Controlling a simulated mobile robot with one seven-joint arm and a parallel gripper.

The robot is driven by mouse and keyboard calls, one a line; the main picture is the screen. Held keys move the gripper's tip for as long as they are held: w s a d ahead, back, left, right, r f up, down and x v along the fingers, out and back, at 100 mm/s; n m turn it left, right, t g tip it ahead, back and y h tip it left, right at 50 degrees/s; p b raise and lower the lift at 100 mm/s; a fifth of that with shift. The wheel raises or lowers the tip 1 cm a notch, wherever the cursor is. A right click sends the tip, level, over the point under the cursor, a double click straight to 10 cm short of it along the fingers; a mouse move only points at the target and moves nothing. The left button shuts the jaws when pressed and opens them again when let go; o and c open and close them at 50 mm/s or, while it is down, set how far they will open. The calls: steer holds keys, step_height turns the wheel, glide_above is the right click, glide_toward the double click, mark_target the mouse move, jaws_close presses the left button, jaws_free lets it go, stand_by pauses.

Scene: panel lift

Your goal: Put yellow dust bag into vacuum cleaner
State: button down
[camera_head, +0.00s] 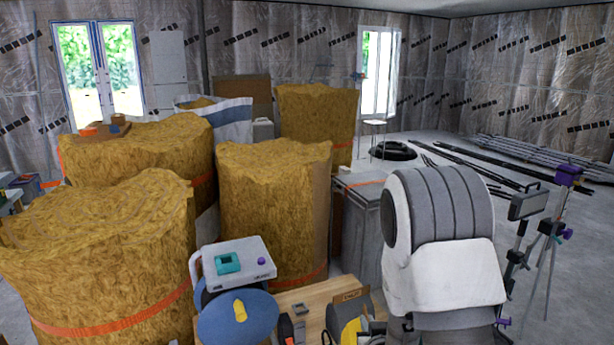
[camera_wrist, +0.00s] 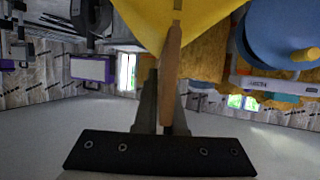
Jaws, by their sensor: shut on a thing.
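The yellow dust bag (camera_wrist: 190,14) fills the top middle of the wrist view. My gripper (camera_wrist: 164,80) is shut on its brown card-like edge (camera_wrist: 172,75). In the head view, part of the yellow bag (camera_head: 351,331) shows at the bottom, left of my white arm, and my gripper is mostly hidden there. The vacuum cleaner (camera_head: 236,262) stands left of the bag, with a grey top, a teal square, a purple knob and a round blue part (camera_head: 225,322) bearing a yellow piece. The vacuum cleaner also shows at right in the wrist view (camera_wrist: 285,28), apart from the bag.
A wooden board or tabletop (camera_head: 312,299) lies between the vacuum cleaner and my arm, with small dark tools on it. Large insulation rolls (camera_head: 275,215) crowd behind and left. A grey bin (camera_head: 357,225) and a purple-fitted tripod (camera_head: 555,225) stand nearby.

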steer(key=shift+r+p, duration=0.85)
steer(key=shift+r, duration=0.6)
steer(key=shift+d, duration=0.15)
